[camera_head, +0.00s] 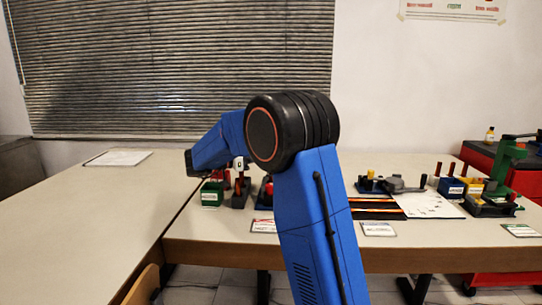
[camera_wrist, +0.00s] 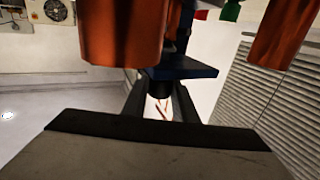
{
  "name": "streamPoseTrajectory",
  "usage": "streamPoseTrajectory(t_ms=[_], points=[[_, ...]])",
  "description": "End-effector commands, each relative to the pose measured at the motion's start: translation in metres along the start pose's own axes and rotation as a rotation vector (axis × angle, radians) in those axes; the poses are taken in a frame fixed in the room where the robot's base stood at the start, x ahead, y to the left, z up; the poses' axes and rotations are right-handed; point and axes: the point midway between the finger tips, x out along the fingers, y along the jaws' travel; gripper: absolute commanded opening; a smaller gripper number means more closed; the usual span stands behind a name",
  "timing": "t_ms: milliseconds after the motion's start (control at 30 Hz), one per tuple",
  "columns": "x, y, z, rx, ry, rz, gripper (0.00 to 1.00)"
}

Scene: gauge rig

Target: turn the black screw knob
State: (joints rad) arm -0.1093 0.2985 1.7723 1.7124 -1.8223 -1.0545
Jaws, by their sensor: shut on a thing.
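In the wrist view, my gripper (camera_wrist: 158,96) has its two dark fingers closed on a small black knob (camera_wrist: 160,87). The knob sits against a dark blue part (camera_wrist: 183,70) of the rig. A pale piece with a reddish mark shows between the fingers. In the head view, my blue arm reaches left over the table, and its end is above the small fixtures at the table's left end. The knob cannot be made out there, and my fingers are too small to tell apart.
In the head view, a green block (camera_head: 212,194) and a dark fixture (camera_head: 240,196) stand below my arm's end. More fixtures stand at right. The left table (camera_head: 85,225) is mostly clear.

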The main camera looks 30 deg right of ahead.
Motion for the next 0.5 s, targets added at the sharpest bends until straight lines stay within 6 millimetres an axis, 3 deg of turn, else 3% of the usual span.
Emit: streamPoseTrajectory(t_ms=[500], points=[[0.0009, -0.0009, -0.0022, 0.005, 0.002, 0.194, 0.03]])
